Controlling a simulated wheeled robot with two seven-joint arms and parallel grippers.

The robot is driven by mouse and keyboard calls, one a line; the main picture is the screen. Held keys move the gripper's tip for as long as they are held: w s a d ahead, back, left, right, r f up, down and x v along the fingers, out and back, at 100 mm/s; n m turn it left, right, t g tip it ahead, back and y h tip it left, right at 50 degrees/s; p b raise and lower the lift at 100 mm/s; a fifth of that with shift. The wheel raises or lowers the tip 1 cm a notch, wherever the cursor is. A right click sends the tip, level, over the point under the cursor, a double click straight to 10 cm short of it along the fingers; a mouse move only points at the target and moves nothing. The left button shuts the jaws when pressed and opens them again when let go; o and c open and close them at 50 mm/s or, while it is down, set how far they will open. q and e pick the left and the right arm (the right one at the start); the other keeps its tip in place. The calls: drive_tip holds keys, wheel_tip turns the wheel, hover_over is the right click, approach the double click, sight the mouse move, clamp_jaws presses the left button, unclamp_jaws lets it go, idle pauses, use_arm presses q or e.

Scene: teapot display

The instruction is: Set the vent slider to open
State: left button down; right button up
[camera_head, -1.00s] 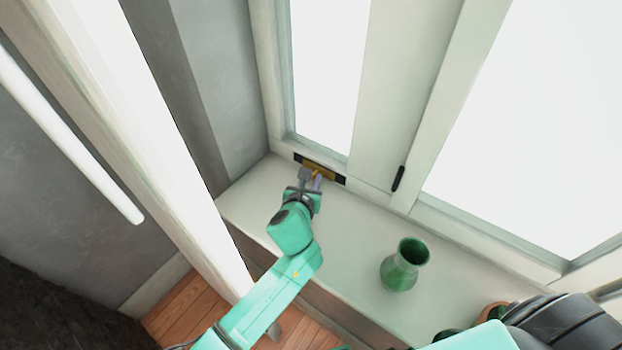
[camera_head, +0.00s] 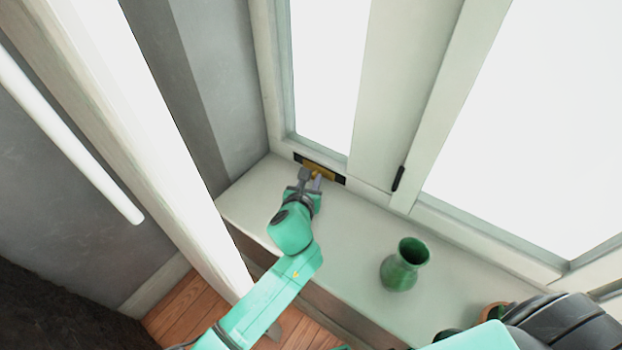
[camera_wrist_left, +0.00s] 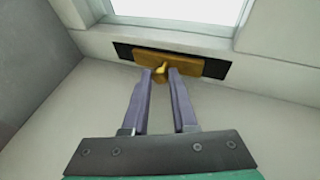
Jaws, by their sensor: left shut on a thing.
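The vent slider is a brass plate (camera_head: 320,171) in a dark slot (camera_head: 340,180) low on the window frame. In the left wrist view the brass plate (camera_wrist_left: 185,66) sits near the middle of the slot (camera_wrist_left: 218,69), with dark slot showing at both ends. A small brass knob (camera_wrist_left: 160,68) stands out from the plate. My left gripper (camera_head: 311,177) reaches over the sill. In the left wrist view its purple fingers (camera_wrist_left: 161,74) are shut on the knob, one on each side. My right gripper does not show.
A green vase (camera_head: 404,266) stands on the pale sill (camera_head: 350,225), right of my left arm. A black handle (camera_head: 398,178) is on the window frame. More pots show partly at the lower right. The sill between gripper and vase is clear.

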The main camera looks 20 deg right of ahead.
sight(324, 176)
use_arm(q)
drive_tip(key=shift+s+d+p, duration=0.45)
drive_tip(key=shift+s+d, duration=0.55)
drive_tip(key=shift+s, duration=0.15)
drive_tip(key=c, duration=1)
unclamp_jaws()
drive_tip(key=shift+f, duration=0.1)
drive_tip(key=shift+s, duration=0.1)
drive_tip(key=shift+s+a+r, duration=0.15)
drive_tip(key=shift+r, duration=0.1)
drive_tip(key=p+v, duration=0.1)
drive_tip(key=v, duration=1.3)
drive_tip(key=shift+s+f+p, duration=0.1)
drive_tip(key=shift+f+p, duration=0.05)
drive_tip(key=shift+p, duration=0.15)
